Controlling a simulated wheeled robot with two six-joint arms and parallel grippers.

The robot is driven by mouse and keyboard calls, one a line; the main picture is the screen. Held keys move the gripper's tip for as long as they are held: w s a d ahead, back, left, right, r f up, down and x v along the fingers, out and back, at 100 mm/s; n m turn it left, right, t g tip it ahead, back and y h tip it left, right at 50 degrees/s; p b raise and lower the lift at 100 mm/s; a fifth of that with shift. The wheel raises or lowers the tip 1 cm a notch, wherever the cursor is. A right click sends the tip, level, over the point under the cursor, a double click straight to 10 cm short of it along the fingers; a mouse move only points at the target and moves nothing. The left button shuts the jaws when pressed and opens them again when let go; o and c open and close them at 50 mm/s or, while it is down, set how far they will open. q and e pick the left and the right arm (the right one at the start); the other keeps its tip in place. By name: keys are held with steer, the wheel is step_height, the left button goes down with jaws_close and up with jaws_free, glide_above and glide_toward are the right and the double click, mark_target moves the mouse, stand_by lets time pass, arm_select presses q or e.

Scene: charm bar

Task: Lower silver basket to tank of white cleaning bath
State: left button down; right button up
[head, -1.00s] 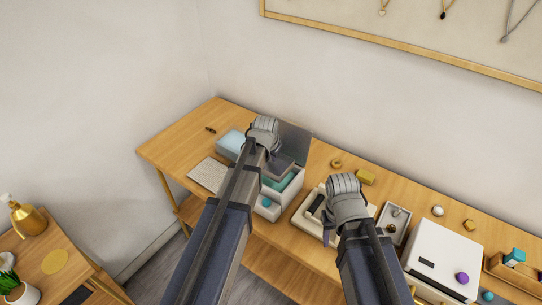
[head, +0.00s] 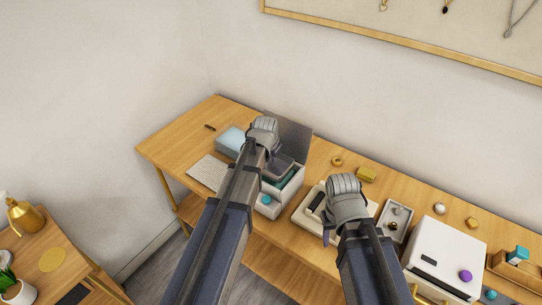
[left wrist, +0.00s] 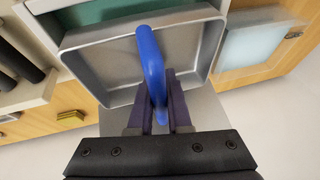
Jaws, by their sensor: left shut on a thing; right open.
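The silver basket (left wrist: 185,50) is a shallow grey tray with a blue handle (left wrist: 150,60). My left gripper (left wrist: 160,98) is shut on that handle. In the head view the basket (head: 283,166) shows beside my left gripper (head: 262,150), at the opening of the white cleaning bath (head: 292,192). Teal (left wrist: 110,10) shows inside the bath beside the basket. How deep the basket sits is unclear. My right gripper (head: 342,205) is open over the tray to the right; its fingertips are mostly hidden.
A raised grey lid (head: 290,132) stands behind the bath. A light blue box (head: 230,139) and a pale mat (head: 208,172) lie to its left. A cream tray (head: 305,215), a small grey tray (head: 396,220) and a white box (head: 440,255) stand to the right.

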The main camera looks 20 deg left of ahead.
mark_target(271, 164)
steer(key=shift+f, duration=0.1)
arm_select(q)
steer(key=shift+f+b, duration=2.3)
steer(key=shift+b, duration=0.05)
arm_select(e)
steer(key=shift+f, duration=2.2)
arm_select(q)
steer(key=shift+f, duration=0.1)
arm_select(e)
steer(key=shift+f, duration=0.1)
arm_select(q)
steer(key=shift+f+b, duration=1.85)
steer(key=shift+b, duration=0.05)
arm_select(e)
steer(key=shift+f, duration=1.85)
arm_select(q)
steer(key=shift+f, duration=0.15)
arm_select(e)
steer(key=shift+f, duration=0.2)
arm_select(q)
steer(key=c, duration=0.8)
jaws_free()
arm_select(e)
steer(key=shift+r, duration=0.2)
